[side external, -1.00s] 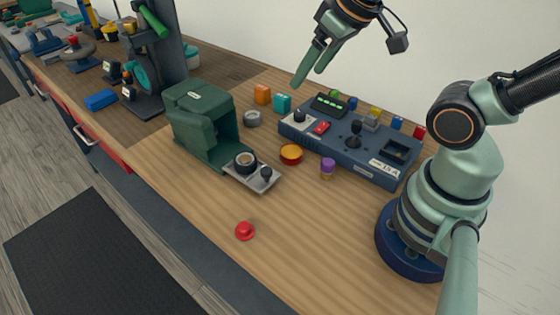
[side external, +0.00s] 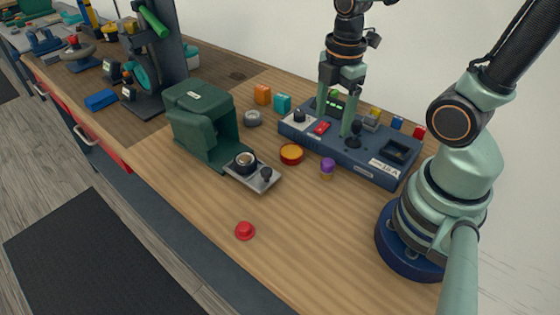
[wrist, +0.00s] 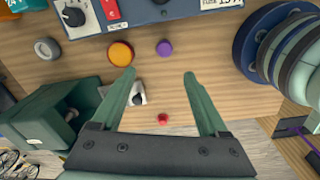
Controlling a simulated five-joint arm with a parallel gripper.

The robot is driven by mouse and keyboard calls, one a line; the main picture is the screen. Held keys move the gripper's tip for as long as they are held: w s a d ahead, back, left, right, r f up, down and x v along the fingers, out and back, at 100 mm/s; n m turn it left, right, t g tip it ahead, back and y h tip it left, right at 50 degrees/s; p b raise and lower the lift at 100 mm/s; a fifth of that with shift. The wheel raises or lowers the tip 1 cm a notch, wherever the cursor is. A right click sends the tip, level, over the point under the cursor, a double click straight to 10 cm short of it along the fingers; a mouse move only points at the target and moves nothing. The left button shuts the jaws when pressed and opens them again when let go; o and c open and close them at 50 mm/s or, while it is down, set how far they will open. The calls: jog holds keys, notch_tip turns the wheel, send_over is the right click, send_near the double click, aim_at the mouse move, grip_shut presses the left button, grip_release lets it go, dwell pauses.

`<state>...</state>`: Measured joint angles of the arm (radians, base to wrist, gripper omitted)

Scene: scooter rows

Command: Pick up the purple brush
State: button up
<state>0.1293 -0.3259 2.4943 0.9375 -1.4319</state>
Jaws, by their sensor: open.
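The blue control box (side external: 362,171) with a joystick stands close behind the brush. An orange-topped round piece (side external: 291,154) is to its left. A green machine housing (side external: 200,125) with a grey plate stands farther left. A red button (side external: 245,231) lies in front, with clear bench around it.

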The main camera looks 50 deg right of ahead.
aim_at(328, 161)
jog(key=shift+n, duration=0.6)
jog(key=shift+s+d+f, duration=0.1)
jog(key=shift+s+f, duration=0.05)
jog(key=shift+f, duration=6.25)
grip_shut()
